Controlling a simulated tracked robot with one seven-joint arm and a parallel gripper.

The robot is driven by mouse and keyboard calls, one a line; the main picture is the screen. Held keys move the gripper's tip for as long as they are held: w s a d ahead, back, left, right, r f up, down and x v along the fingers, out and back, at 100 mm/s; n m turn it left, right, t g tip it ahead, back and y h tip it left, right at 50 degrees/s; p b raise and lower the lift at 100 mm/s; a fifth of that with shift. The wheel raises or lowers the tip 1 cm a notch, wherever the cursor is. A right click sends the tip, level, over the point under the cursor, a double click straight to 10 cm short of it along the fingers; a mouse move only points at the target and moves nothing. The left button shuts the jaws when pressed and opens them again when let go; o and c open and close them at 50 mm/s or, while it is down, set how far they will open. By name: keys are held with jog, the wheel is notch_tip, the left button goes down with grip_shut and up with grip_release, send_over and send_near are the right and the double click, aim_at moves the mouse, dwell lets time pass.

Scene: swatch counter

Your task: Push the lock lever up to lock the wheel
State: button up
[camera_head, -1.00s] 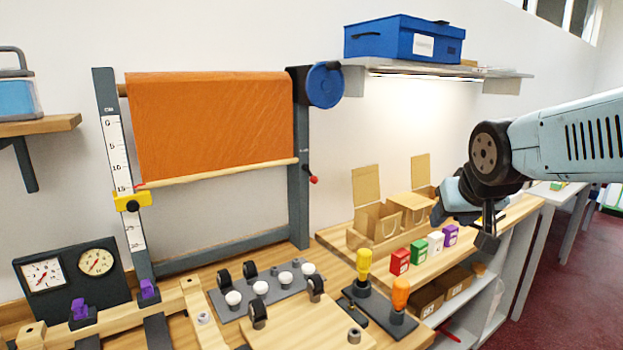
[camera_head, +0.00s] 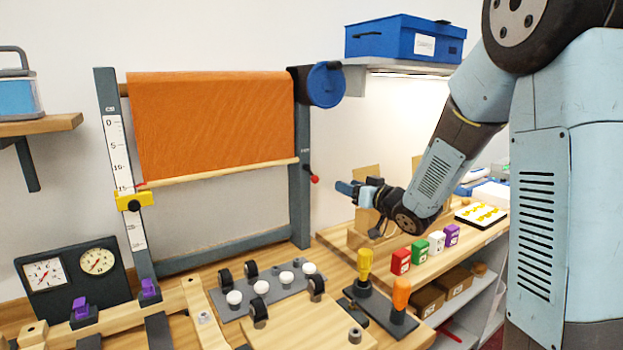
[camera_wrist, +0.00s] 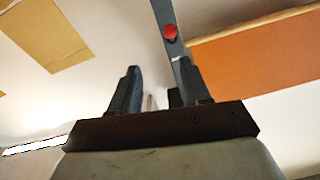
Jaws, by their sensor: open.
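The lock lever, a short arm with a red knob (camera_head: 314,179), sticks out from the right grey post (camera_head: 299,200) of the roller frame and slopes down. The blue wheel (camera_head: 325,84) is at the top of that post. An orange cloth (camera_head: 210,125) hangs from the roller. My gripper (camera_head: 347,188) is to the right of the knob and a little lower, apart from it. In the wrist view the red knob (camera_wrist: 170,33) shows ahead of the two dark fingers (camera_wrist: 158,85), which are open with nothing between them.
Cardboard boxes (camera_head: 367,175) stand on the bench behind my arm. Yellow and orange handled tools (camera_head: 365,262), coloured blocks (camera_head: 401,261) and a rack with white knobs (camera_head: 262,288) stand below. A blue box (camera_head: 404,38) sits on the shelf above. Air around the knob is clear.

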aim_at(318, 179)
jog(key=shift+n+y, duration=0.3)
jog(key=shift+y, duration=0.3)
jog(key=x, duration=0.9)
jog(key=a+f+x, duration=0.1)
jog(key=x, duration=0.4)
jog(key=shift+s+a, duration=0.15)
jog(key=shift+a, duration=0.05)
jog(key=shift+c, duration=0.4)
grip_shut()
